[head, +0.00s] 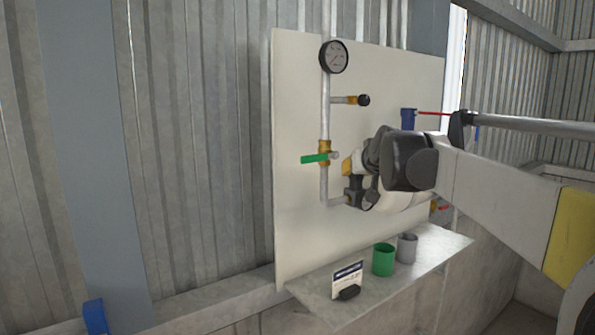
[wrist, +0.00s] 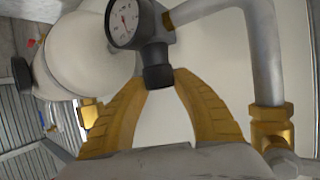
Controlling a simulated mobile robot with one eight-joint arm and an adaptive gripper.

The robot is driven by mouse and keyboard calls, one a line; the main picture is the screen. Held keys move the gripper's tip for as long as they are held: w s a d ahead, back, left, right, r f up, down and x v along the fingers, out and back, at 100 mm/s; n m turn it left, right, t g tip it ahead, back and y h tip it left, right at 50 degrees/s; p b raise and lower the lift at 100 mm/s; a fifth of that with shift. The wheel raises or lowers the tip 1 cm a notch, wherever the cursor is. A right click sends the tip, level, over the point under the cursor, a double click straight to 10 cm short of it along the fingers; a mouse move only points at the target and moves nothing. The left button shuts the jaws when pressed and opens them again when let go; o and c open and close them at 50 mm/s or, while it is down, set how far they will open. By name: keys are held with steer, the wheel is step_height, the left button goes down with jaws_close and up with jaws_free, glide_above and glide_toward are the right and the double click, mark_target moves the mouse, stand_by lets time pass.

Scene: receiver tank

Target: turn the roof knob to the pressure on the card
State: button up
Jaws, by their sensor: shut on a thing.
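The knob (wrist: 158,77) is dark and ribbed, and it sticks out of a grey regulator body in the wrist view. In the head view my gripper (head: 351,170) is at the lower pipe, and my arm hides most of the regulator. The white card (head: 347,278) stands on the shelf in a black holder; its writing is too small to read.
A larger gauge (head: 334,57) tops the vertical pipe. Below it are a brass side fitting with a black end (head: 363,100) and a green-handled valve (head: 316,158), close left of my gripper. A green cup (head: 383,260) and grey cup (head: 407,248) stand on the shelf (head: 440,245).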

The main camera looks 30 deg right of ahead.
steer(key=shift+m+g+h, duration=0.4)
steer(key=shift+m+h, duration=0.3)
steer(key=o, duration=1.2)
steer(key=shift+w, duration=0.1)
steer(key=v, duration=1.2)
steer(key=shift+f, duration=0.1)
